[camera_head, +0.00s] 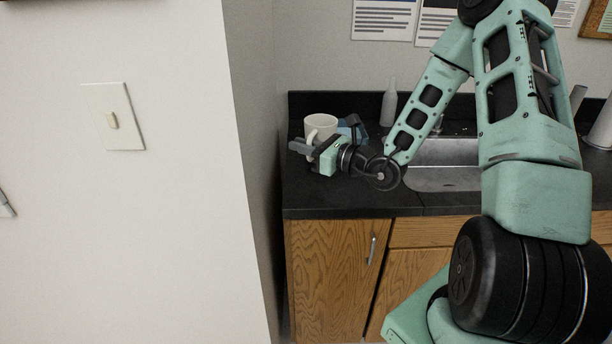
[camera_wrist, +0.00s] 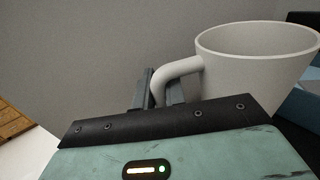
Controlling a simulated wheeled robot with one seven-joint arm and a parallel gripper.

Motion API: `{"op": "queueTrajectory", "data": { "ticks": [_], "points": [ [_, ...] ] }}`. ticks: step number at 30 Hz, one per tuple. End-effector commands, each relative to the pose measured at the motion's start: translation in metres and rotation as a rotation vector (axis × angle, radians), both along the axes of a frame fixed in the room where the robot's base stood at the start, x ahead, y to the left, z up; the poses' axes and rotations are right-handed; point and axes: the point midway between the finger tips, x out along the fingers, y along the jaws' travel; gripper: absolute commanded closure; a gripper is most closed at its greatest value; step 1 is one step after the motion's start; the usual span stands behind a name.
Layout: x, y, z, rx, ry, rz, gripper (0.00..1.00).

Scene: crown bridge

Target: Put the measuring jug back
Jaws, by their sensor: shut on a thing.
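A white cup-shaped vessel with a side handle, which I take for the measuring jug (camera_head: 320,125), is at the left end of the black counter. It looks upright. No scale marks show on it. In the wrist view the jug (camera_wrist: 255,65) fills the upper right, with its handle toward the left. My gripper (camera_head: 303,149) is at the near side of the jug. In the wrist view my gripper (camera_wrist: 163,88) is shut on the jug's handle. The jug's base is hidden behind my gripper, so I cannot tell whether it touches the counter.
A blue object (camera_head: 352,129) stands just right of the jug. A grey bottle (camera_head: 389,103) is at the back of the black counter (camera_head: 340,197), and a metal sink (camera_head: 447,155) lies to the right. A wall (camera_head: 170,220) closes off the left. The counter's front strip is clear.

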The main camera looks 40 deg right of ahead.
Motion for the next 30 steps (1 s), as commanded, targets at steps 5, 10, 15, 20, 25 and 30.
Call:
{"op": "queueTrajectory", "data": {
  "ticks": [5,10,15,20,25,30],
  "points": [
    [0.000,0.000,-0.019,0.004,0.003,0.000,1.00],
    [0.000,0.000,-0.046,0.003,0.001,0.001,1.00],
    [0.000,0.000,-0.059,0.001,-0.001,0.001,1.00],
    [0.000,0.000,-0.080,0.003,0.001,0.001,1.00],
    [0.000,0.001,-0.097,0.001,-0.001,0.001,1.00],
    [0.000,0.000,-0.099,-0.001,-0.003,0.001,1.00]
  ]
}}
